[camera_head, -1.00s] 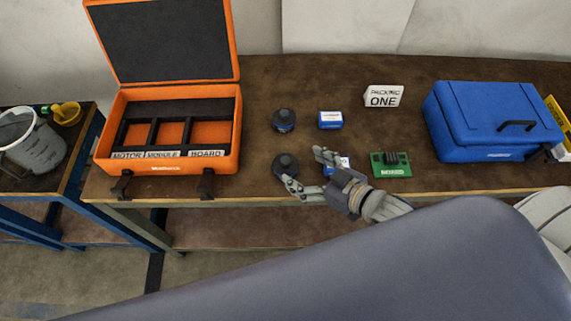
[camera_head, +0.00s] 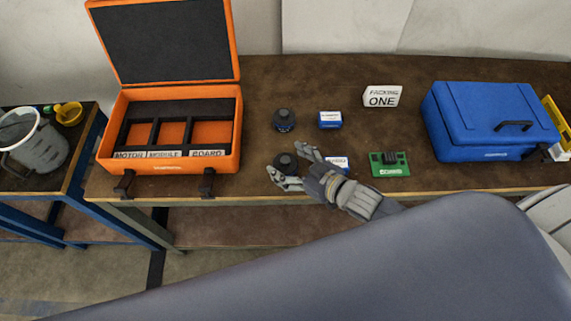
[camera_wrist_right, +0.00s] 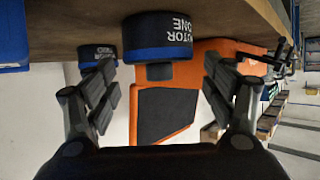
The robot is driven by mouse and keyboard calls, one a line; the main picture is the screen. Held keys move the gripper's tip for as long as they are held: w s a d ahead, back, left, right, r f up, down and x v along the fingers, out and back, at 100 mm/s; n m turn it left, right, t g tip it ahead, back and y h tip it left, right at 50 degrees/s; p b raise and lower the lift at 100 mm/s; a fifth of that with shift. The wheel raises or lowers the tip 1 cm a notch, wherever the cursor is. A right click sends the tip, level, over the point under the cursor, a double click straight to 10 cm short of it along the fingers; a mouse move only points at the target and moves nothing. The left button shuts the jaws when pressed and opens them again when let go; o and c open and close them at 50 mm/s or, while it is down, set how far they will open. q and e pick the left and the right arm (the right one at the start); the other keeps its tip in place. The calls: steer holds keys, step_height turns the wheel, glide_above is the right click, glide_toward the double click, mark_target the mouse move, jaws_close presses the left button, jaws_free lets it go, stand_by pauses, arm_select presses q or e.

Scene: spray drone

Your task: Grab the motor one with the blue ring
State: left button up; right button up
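A dark round motor with a blue ring (camera_wrist_right: 163,40) fills the upper middle of the right wrist view, which is upside down; its label reads MOTOR ONE. In the head view this motor (camera_head: 285,160) stands near the table's front edge, partly hidden by my fingers. My right gripper (camera_head: 288,163) is open, with its fingertips on either side of the motor. In the wrist view the fingers (camera_wrist_right: 160,72) are spread, with gaps to the motor. A second dark motor (camera_head: 284,119) stands behind it; it also shows with a blue band in the wrist view (camera_wrist_right: 97,57). My left gripper is not in view.
An open orange case (camera_head: 235,150) with labelled compartments stands at the left.

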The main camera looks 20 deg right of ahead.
steer(key=c, duration=0.9)
steer(key=shift+c, duration=1.3)
steer(key=shift+r, duration=0.2)
